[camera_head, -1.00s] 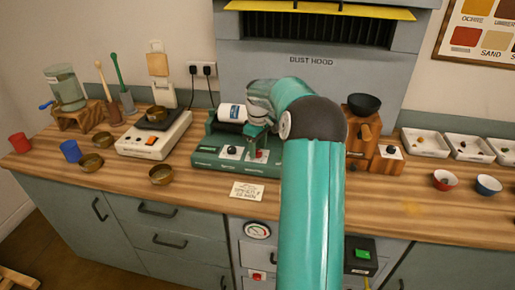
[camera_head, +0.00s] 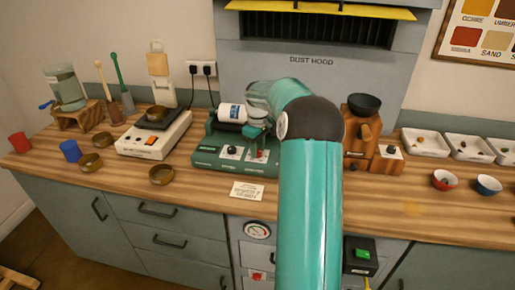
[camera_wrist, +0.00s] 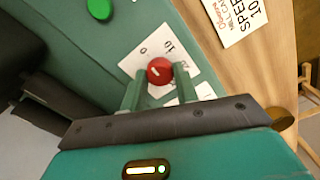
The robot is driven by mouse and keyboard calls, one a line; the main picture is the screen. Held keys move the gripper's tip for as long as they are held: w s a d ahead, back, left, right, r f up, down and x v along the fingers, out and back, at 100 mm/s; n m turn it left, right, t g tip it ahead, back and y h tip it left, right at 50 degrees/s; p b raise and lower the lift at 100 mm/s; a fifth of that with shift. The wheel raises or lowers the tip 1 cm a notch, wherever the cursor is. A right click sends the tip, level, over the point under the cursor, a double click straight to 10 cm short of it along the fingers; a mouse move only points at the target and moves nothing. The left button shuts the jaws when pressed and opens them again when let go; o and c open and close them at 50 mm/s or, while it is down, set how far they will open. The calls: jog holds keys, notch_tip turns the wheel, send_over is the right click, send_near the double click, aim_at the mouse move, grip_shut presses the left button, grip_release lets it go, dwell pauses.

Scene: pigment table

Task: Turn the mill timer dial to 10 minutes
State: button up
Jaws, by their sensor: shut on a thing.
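The green mill (camera_head: 205,160) stands on the bench below the dust hood, with a white jar (camera_head: 232,113) lying on top. Its front has a dark knob (camera_head: 232,150) on a white plate and the red timer dial (camera_head: 260,154) to the right. In the wrist view the red dial (camera_wrist: 160,70) has a short white mark and sits on a white plate (camera_wrist: 145,52) printed with 0 and 10. I cannot tell exactly which value the mark meets. My gripper (camera_wrist: 160,80) is shut on the dial, one green finger at each side. A green button (camera_wrist: 100,9) shows beyond.
A printed card (camera_head: 247,191) lies in front of the mill; its text is partly cut off in the wrist view (camera_wrist: 235,18). A white scale (camera_head: 140,143) stands left, and a wooden grinder (camera_head: 361,137) right.

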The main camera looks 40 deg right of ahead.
jog(key=m, duration=0.5)
jog(key=shift+r+m, duration=0.1)
jog(key=shift+m, duration=0.2)
jog(key=m, duration=0.5)
jog(key=shift+m, duration=0.3)
jog(key=o, duration=1)
jog(key=shift+c, duration=0.2)
notch_tip(320, 180, up, 14)
dwell(0.3)
